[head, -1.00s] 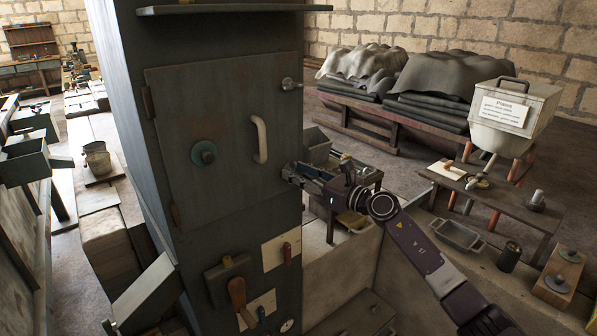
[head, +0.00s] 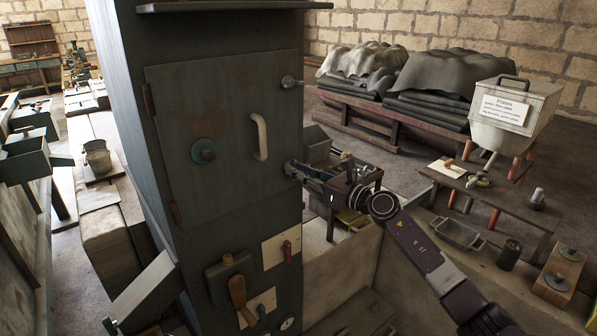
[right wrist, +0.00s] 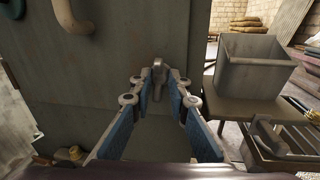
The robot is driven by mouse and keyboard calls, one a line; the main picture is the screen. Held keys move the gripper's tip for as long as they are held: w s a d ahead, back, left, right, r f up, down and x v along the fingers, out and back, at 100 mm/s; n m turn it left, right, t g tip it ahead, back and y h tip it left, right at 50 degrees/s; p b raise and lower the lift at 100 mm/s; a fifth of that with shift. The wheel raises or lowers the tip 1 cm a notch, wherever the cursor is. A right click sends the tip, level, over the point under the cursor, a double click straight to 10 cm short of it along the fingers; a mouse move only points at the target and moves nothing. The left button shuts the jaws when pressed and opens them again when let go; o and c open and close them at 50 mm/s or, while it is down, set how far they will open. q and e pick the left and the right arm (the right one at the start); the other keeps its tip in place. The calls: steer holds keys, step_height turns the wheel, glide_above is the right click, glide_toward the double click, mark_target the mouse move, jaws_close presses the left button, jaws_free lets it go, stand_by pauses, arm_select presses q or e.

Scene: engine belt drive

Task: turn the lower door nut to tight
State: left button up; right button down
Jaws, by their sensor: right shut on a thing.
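The grey metal door (head: 222,130) is closed on a tall dark cabinet, with a curved pale handle and a round green knob. The upper door nut (head: 289,82) sits at the door's upper right edge. The lower door nut (right wrist: 158,76) shows in the right wrist view, a grey winged piece at the door edge. My right gripper (head: 291,169) is at the door's lower right edge in the head view. In the right wrist view its blue-padded fingers (right wrist: 158,84) are closed around the lower nut, their tips on either side of it. My left gripper is out of view.
A grey open bin (right wrist: 253,65) stands on a bench right of my gripper. The floor behind is partly clear.

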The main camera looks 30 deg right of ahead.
steer(key=shift+a+f+m+t+h+p, duration=0.1)
steer(key=shift+m+t+h+p, duration=0.4)
steer(key=shift+m, duration=2.65)
steer(key=shift+a+f+m+t+h+p, duration=0.1)
steer(key=shift+m+t+h+p, duration=0.35)
steer(key=shift+m, duration=2.75)
steer(key=shift+a+m+t+h+p, duration=0.2)
steer(key=shift+m+h+p, duration=0.5)
steer(key=shift+m, duration=2.45)
steer(key=shift+d, duration=0.15)
steer(key=c, duration=1.8)
jaws_free()
